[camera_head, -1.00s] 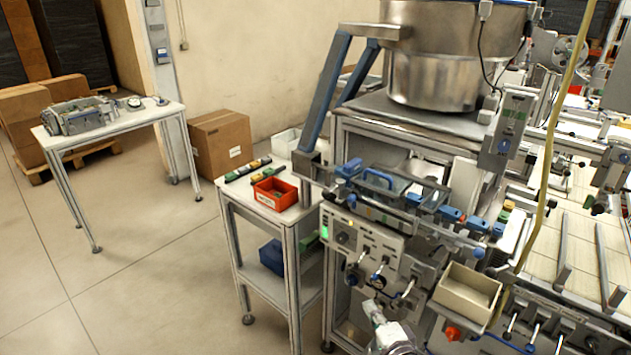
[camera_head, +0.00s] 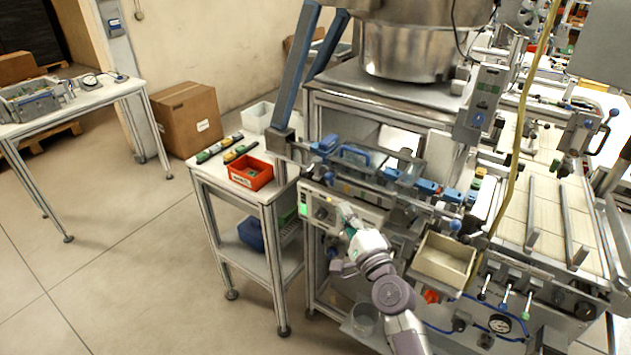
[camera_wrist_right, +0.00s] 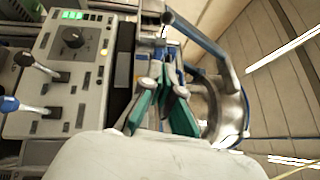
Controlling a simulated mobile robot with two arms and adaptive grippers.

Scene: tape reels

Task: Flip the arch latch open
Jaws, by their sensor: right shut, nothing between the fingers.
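A blue arch-shaped piece (camera_head: 354,150), which looks like the arch latch, stands on the rail assembly at the front of the machine; its exact latch position is too small to tell. My right gripper (camera_head: 343,209) is in front of the machine's control panel, below the arch and apart from it. In the right wrist view my right gripper (camera_wrist_right: 160,88) shows its green-padded fingers, shut and empty. The arch cannot be clearly made out there. My left gripper is not in view.
The control panel (camera_wrist_right: 88,85) with a knob and levers is close to my right gripper. A beige bin (camera_head: 443,260) sits to its right. A red bin (camera_head: 250,172) is on the side table at left. A yellow hose (camera_head: 522,120) hangs at right.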

